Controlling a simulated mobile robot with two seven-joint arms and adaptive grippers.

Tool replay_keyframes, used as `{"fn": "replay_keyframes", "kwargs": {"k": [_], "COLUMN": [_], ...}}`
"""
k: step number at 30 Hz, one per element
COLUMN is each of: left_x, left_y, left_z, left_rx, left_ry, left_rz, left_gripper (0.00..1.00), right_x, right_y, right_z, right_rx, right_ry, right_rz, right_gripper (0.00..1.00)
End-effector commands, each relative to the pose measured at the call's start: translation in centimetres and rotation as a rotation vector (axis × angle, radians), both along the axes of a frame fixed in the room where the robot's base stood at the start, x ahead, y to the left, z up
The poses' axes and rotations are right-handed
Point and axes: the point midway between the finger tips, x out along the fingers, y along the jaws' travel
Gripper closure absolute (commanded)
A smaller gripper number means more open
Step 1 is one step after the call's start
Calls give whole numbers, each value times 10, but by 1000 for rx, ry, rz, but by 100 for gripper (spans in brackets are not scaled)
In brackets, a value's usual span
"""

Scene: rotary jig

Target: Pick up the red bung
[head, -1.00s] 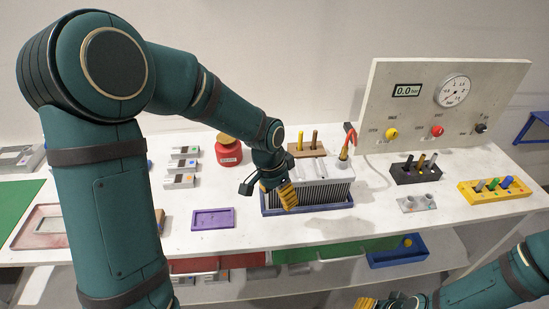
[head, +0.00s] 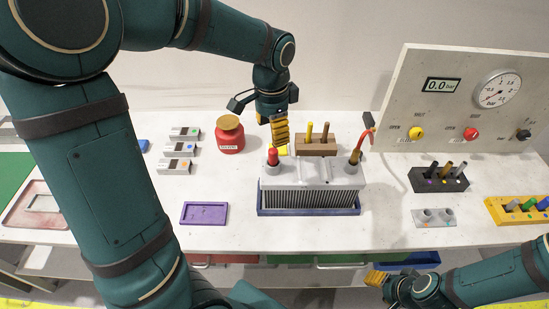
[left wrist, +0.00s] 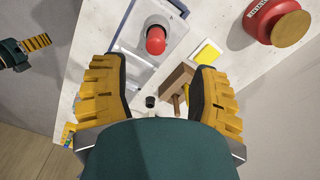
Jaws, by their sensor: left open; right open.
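The red bung (head: 272,156) stands upright in a grey port at the left end of the finned grey block (head: 318,178). In the left wrist view the red bung (left wrist: 156,42) shows end-on, beyond the gap between the fingertips. My left gripper (head: 279,132) is open and empty, above the table around the bung's end of the block, apart from the bung. Its two yellow fingers show wide apart in the left wrist view (left wrist: 158,80). My right gripper (head: 376,279) is open, low at the table's front edge; no object shows in it.
A wooden holder (head: 316,148) with two pegs stands behind the block. A brown plug and red hose rise at its right end. A red jar (head: 230,136) is to the left. A purple tray (head: 205,213) lies front left. The gauge panel (head: 450,110) stands right.

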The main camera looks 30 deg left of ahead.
Motion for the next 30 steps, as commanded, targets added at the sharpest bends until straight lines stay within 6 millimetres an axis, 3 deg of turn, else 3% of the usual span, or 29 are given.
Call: {"fn": "replay_keyframes", "kwargs": {"k": [3, 13, 21, 30], "left_x": [0, -1, -3, -3], "left_y": [-1, -2, -6, -6], "left_z": [-22, -48, -85, -90], "left_rx": [-1, 0, -1, -1], "left_ry": [3, 2, 3, -1], "left_rz": [-1, 0, -1, 0], "left_gripper": [39, 39, 39, 39], "right_x": [0, 0, -2, -2], "right_y": [0, 0, 1, 1], "right_z": [-5, -9, -15, -15], "right_rx": [-1, -1, -1, -1], "right_ry": [-1, -1, 4, 5], "right_rz": [0, 0, 3, 4], "right_gripper": [53, 53, 53, 53]}}
